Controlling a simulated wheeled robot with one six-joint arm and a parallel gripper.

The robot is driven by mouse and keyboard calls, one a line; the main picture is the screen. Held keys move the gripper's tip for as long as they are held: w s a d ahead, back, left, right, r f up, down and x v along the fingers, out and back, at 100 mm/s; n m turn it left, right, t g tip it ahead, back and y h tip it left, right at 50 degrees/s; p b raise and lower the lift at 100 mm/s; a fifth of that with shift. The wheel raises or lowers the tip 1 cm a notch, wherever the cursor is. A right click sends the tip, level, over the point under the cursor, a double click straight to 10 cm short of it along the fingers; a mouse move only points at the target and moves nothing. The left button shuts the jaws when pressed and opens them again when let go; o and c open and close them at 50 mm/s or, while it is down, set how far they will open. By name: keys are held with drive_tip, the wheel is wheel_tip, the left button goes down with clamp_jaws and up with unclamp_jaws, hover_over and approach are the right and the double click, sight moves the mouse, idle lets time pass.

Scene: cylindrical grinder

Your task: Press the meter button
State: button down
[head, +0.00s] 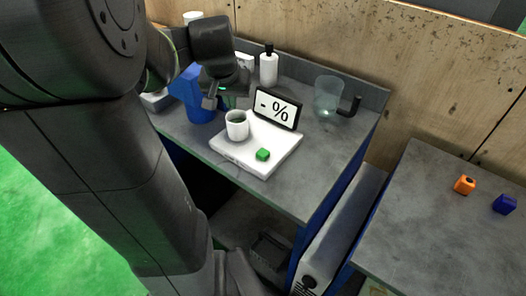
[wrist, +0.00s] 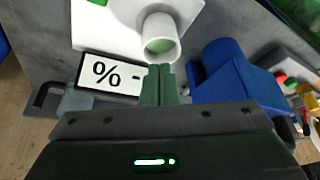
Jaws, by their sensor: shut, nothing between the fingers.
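The meter is a white square plate (head: 227,155) on the grey bench, with a black-framed display (head: 277,108) reading "- %" at its back. A green button (head: 262,155) sits on the plate's front right part. A white cup (head: 237,126) stands on the plate with something green inside; the cup (wrist: 160,38) also shows in the wrist view. My gripper (head: 229,101) is above and behind the cup, left of the display. In the wrist view its fingers (wrist: 159,84) are together and empty, their tips near the cup. The plate's green block (wrist: 96,3) is cut by the top edge there.
A white bottle (head: 268,66) and a clear jug (head: 327,96) with a dark handle stand behind. Orange (head: 464,185) and blue (head: 504,204) cubes lie on the right table. The bench's front right is clear.

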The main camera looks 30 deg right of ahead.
idle(0.3)
drive_tip(key=m+t+y+p, duration=0.4)
drive_tip(key=m+y+p, duration=0.5)
drive_tip(key=m, duration=0.4)
hover_over(267, 153)
wheel_tip(267, 153, down, 2)
drive_tip(key=h, duration=0.1)
drive_tip(key=shift+f+p, duration=0.2)
drive_tip(key=shift+p, duration=0.25)
drive_tip(key=shift+f, duration=0.15)
wheel_tip(267, 153, down, 9)
drive_tip(key=b, duration=0.6)
drive_tip(key=shift+r+b, duration=0.2)
drive_tip(key=shift+b, duration=0.15)
idle(0.6)
drive_tip(key=shift+f+b, duration=0.35)
drive_tip(key=shift+f, duration=0.05)
